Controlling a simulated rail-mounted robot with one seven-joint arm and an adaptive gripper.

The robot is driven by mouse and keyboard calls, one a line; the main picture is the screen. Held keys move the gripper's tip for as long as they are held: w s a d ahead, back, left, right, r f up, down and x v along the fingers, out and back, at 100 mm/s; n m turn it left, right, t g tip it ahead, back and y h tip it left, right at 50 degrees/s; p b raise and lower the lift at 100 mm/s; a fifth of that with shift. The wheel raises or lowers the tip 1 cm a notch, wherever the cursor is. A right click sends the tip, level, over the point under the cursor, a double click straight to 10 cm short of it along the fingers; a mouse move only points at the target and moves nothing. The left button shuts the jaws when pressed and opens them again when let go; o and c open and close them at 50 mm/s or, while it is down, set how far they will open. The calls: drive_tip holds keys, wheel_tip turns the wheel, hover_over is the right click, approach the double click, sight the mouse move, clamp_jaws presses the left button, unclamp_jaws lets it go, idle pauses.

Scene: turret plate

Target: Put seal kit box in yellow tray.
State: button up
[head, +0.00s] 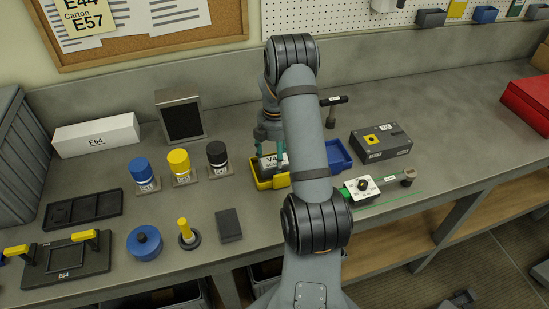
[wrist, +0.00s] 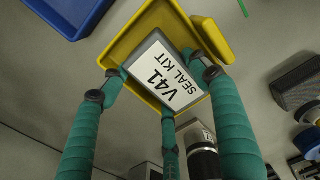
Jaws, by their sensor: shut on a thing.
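The seal kit box (head: 271,162) is a small dark box with a white label on top. In the wrist view the box (wrist: 165,78) reads "V41 SEAL KIT". My gripper (head: 270,143) points down, its teal fingers (wrist: 160,82) shut around the sides of the box. The yellow tray (head: 270,184) is directly beneath; in the wrist view its rim and floor (wrist: 150,35) show around the box. The box is at or within the tray's opening. I cannot tell whether it touches the tray floor. My arm hides part of the tray's right side.
A blue tray (head: 339,155) stands just right of the yellow one. Blue, yellow and black-capped jars (head: 217,157) stand to the left. A dark block (head: 229,225) lies in front. A grey box (head: 381,142) and a white switch unit (head: 361,190) are to the right.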

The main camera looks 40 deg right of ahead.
sight(275, 158)
drive_tip(key=shift+f, duration=0.1)
drive_tip(key=o, duration=1.1)
drive_tip(key=shift+c, duration=0.2)
wheel_tip(275, 158, up, 12)
drive_tip(key=b, duration=0.1)
